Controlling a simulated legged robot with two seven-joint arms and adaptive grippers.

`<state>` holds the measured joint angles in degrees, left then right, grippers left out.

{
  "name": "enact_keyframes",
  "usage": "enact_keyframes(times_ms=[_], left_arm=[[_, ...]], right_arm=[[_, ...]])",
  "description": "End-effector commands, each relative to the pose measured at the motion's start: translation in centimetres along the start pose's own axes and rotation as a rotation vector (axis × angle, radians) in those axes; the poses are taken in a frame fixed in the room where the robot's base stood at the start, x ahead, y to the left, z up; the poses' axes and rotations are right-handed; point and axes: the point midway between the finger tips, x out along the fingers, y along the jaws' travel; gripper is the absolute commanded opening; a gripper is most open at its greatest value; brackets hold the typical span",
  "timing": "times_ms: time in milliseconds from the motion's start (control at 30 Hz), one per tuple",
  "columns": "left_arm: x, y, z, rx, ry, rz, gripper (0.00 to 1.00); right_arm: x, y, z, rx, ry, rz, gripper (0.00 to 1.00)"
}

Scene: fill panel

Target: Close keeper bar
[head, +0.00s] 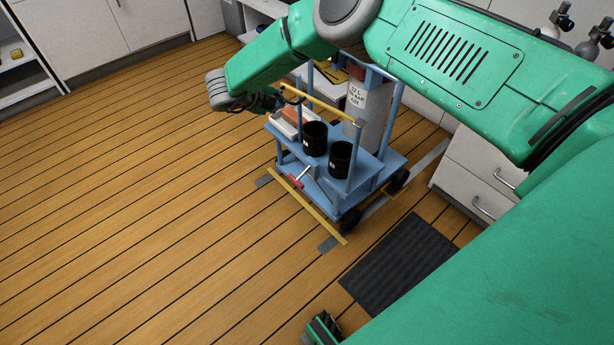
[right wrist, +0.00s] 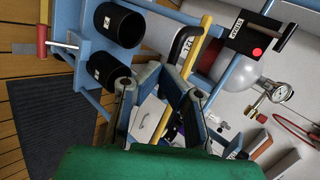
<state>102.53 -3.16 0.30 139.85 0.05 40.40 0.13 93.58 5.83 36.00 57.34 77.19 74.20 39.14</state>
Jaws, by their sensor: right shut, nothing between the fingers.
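A blue cart (head: 385,162) stands on the wood floor. A yellow bar (head: 325,108) spans its upper front between blue posts; I take it for the keeper bar. In the right wrist view the yellow bar (right wrist: 204,28) has a black curved handle (right wrist: 184,44) beside it. I cannot tell whether its end is seated. My right gripper (head: 274,101) is at the bar's left end in the head view. In the right wrist view the gripper (right wrist: 163,74) is shut and empty, just below the handle; contact is unclear.
Two black cups (head: 314,138) and a white tray (head: 284,122) sit on the cart, with a grey cylinder (head: 372,125) behind. A red-handled lever (head: 296,180) is at the front. A black box with a red button (right wrist: 246,34) is near the bar. Floor at left is clear.

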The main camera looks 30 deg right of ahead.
Motion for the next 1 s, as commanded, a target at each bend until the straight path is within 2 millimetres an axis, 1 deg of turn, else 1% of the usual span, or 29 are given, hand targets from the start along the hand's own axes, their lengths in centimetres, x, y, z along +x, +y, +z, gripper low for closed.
enact_keyframes(times_ms=[33, 200, 400, 700, 1000], left_arm=[[0.5, 0.0, 0.1, -0.001, -0.001, 0.000, 0.40], [1.0, 0.0, 0.1, -0.001, -0.001, -0.001, 0.40], [1.3, 0.0, 0.1, -0.001, -0.001, -0.001, 0.40], [1.4, 0.0, 0.1, -0.001, 0.000, 0.000, 0.40], [1.4, 0.0, 0.1, -0.001, 0.000, -0.001, 0.40]], right_arm=[[0.6, -0.4, 0.1, 0.001, -0.001, -0.001, 0.00], [2.2, -1.7, 0.3, 0.001, -0.003, 0.000, 0.00], [3.4, -2.7, 0.3, 0.000, -0.005, 0.003, 0.00], [3.9, -3.0, 0.2, -0.003, -0.004, 0.001, 0.00], [3.9, -3.0, 0.2, -0.003, -0.004, 0.001, 0.00]])
